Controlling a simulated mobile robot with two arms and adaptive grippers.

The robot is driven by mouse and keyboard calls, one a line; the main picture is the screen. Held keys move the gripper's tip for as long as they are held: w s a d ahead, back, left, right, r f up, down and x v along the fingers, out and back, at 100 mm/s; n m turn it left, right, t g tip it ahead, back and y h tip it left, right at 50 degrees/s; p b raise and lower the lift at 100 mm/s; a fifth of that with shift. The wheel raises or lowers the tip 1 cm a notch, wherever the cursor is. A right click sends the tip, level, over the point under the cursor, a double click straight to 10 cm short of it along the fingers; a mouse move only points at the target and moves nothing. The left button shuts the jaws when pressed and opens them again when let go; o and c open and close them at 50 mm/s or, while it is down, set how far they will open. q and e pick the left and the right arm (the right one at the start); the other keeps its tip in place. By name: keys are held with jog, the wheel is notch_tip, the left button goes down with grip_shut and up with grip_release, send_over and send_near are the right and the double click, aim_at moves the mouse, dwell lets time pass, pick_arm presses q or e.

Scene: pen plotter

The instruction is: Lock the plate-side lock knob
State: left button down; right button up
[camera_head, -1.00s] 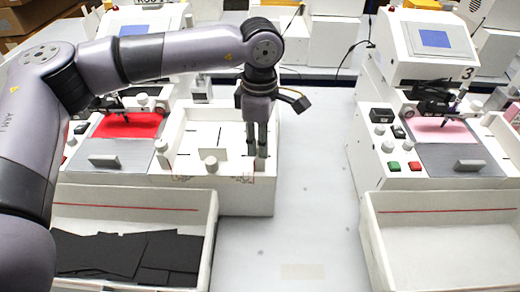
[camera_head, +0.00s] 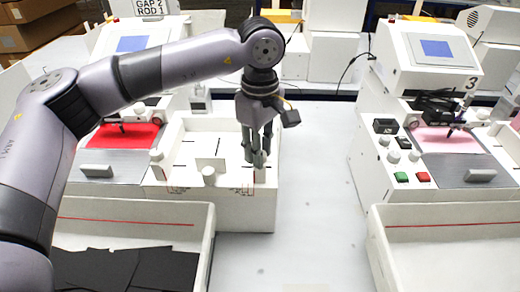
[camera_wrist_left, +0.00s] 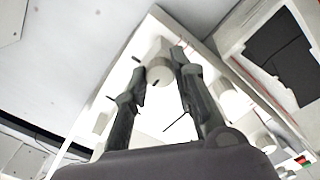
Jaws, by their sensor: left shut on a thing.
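A white lock knob (camera_wrist_left: 159,71) shows between my left fingertips in the left wrist view. In the head view this knob (camera_head: 260,175) stands at the front right corner of the white plotter bed (camera_head: 225,212), partly hidden by the fingers. My left gripper (camera_head: 257,163) points down at it, fingers slightly tilted, and is shut on it. It also shows in the left wrist view (camera_wrist_left: 158,64). Two more white knobs, a middle one (camera_head: 209,176) and a left one (camera_head: 157,165), stand along the same front edge. I cannot tell any lock position. My right gripper is not in view.
A red plate area (camera_head: 128,137) and a grey panel with a handle (camera_head: 97,171) lie left of the bed. A white bin (camera_head: 130,212) with black sheets stands in front. Station 3 (camera_head: 430,60) and another bin (camera_head: 450,215) stand right, across a clear grey strip.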

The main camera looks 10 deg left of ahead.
pick_arm(q)
jog(key=shift+r, duration=0.1)
jog(key=c, duration=1.3)
grip_release()
jog(key=shift+c, duration=0.2)
notch_tip(320, 180, up, 12)
